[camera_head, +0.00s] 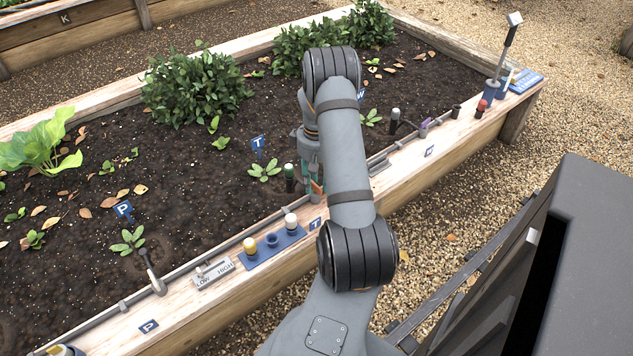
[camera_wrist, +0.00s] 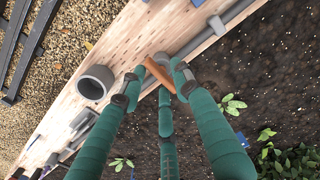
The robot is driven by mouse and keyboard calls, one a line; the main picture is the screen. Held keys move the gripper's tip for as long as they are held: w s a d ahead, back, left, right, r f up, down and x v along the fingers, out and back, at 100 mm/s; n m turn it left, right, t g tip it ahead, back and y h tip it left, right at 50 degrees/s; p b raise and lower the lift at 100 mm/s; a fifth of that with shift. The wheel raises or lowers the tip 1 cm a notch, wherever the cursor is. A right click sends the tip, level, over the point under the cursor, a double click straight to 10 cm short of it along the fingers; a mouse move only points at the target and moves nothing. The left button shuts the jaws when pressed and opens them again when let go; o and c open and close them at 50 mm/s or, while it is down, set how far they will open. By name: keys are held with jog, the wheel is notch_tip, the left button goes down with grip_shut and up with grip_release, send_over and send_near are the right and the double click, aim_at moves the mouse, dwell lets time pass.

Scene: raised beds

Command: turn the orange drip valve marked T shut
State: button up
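The orange valve lever (camera_wrist: 160,73) sits on the grey pipe along the bed's wooden edge. It lies slantwise between the teal fingers of my gripper (camera_wrist: 161,76) in the wrist view. The fingertips are close around the lever; I cannot tell whether they press on it. In the head view a bit of orange (camera_head: 317,187) shows beside my gripper (camera_head: 311,184), and my arm hides much around it. A blue plate marked T (camera_head: 315,224) is on the bed's front board just below. A blue T sign (camera_head: 258,143) stands in the soil behind.
A blue rack (camera_head: 272,247) with white and yellow-topped bottles stands left of my gripper on the ledge. A LOW/HIGH plate (camera_head: 213,274) lies farther left. A dark white-capped tube (camera_head: 289,178) stands close behind. In the wrist view a grey cup (camera_wrist: 96,83) sits on the ledge.

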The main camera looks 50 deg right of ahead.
jog(key=shift+c, duration=1.3)
jog(key=c, duration=0.4)
grip_shut()
jog(key=shift+m, duration=0.4)
jog(key=m, duration=0.2)
jog(key=shift+m, duration=0.4)
jog(key=m+b, duration=0.1)
jog(key=m, duration=0.2)
jog(key=shift+s+m, duration=0.1)
jog(key=shift+m, duration=0.2)
jog(key=m+b, duration=0.1)
jog(key=m, duration=0.4)
jog(key=shift+a+m, duration=0.15)
jog(key=shift+m, duration=0.15)
jog(key=m+b, duration=0.1)
jog(key=m, duration=0.4)
jog(key=shift+a, duration=0.1)
